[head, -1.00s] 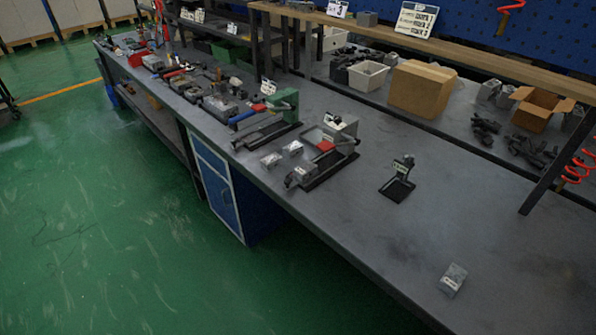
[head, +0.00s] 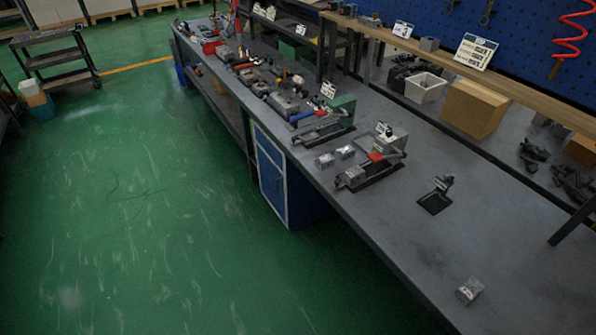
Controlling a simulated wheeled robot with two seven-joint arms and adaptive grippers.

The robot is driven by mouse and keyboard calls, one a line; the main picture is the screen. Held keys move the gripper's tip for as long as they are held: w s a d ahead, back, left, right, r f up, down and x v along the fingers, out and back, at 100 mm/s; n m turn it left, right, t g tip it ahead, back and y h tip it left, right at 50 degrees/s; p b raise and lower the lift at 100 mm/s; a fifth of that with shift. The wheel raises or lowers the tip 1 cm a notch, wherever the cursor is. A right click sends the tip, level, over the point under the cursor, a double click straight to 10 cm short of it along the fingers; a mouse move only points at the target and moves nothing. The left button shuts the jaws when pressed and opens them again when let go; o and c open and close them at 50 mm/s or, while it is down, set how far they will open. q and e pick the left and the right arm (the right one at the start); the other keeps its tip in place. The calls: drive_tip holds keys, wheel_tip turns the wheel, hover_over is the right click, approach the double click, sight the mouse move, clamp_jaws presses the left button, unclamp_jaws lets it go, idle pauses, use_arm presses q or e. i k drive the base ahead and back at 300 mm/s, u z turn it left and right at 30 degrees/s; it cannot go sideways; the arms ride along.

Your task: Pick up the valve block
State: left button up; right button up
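A small grey metal valve block (head: 470,290) sits alone on the near right part of the dark grey workbench (head: 415,250). Two similar small grey blocks lie close together further along the bench, a front one (head: 325,160) and a back one (head: 345,152). They are left of a grey fixture with a red part (head: 376,157). I cannot tell which block the task means. Neither of my grippers shows in the head view.
A small black stand (head: 436,196) is on the bench between the fixture and the lone block. A cardboard box (head: 474,108) and a white bin (head: 424,88) sit at the back under a wooden shelf. Green floor (head: 150,210) is open at left; a cart (head: 58,62) stands far left.

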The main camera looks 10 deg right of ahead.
sight(355, 174)
drive_tip(key=u, duration=0.7)
drive_tip(key=i, duration=3.1)
drive_tip(key=z, duration=2.55)
